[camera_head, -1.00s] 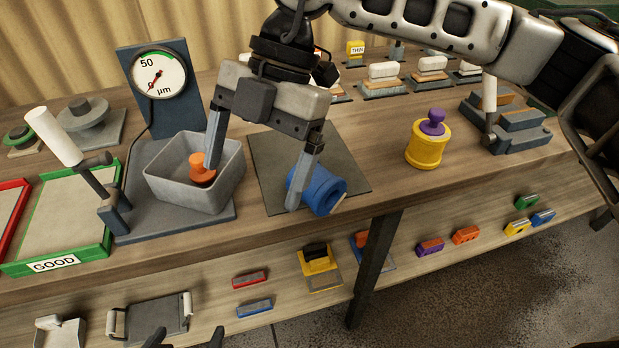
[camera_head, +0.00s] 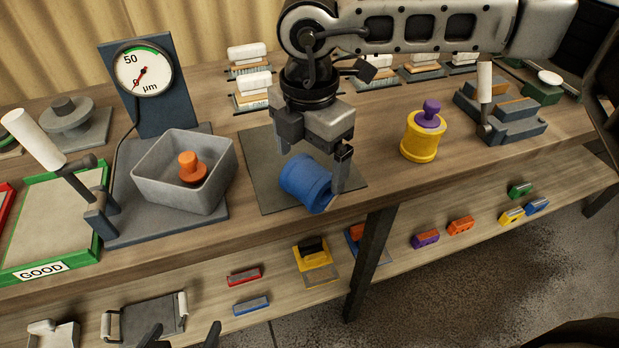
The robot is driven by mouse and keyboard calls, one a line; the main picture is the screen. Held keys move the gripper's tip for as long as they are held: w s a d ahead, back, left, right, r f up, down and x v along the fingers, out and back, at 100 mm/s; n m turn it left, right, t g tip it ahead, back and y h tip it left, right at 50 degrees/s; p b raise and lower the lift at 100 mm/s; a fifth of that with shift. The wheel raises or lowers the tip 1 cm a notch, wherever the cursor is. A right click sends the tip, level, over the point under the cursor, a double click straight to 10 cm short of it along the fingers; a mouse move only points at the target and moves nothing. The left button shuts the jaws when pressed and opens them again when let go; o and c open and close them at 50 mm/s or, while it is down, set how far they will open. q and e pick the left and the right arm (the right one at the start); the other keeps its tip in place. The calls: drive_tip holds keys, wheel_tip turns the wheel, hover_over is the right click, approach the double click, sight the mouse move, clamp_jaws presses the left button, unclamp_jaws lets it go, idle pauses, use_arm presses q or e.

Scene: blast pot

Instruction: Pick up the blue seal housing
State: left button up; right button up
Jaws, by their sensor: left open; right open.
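The blue seal housing (camera_head: 305,182) lies on its side on a dark mat (camera_head: 258,185) on the bench. My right gripper (camera_head: 313,168) is open just above it and pointing down. One finger is at the housing's far left and the other is beside its right end. I cannot tell whether either finger touches it. My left gripper (camera_head: 182,337) shows only as two dark, spread fingertips at the bottom edge, in front of the lower shelf and away from the housing.
A grey bin (camera_head: 160,182) holding an orange part (camera_head: 190,168) stands left of the mat, by a dial gauge (camera_head: 143,71). A yellow housing with a purple plug (camera_head: 421,140) stands to the right. Several blocks and tools lie on the lower shelf (camera_head: 385,262).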

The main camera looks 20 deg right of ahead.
sight(310, 168)
drive_tip(key=shift+w+d+f+p, duration=0.1)
drive_tip(key=shift+f+p, duration=0.2)
drive_tip(key=shift+f, duration=1)
drive_tip(key=shift+d+f+p, duration=0.1)
drive_tip(key=shift+f+p, duration=0.15)
drive_tip(key=shift+f, duration=1.05)
drive_tip(key=c, duration=1.1)
drive_tip(key=shift+a+r, duration=0.1)
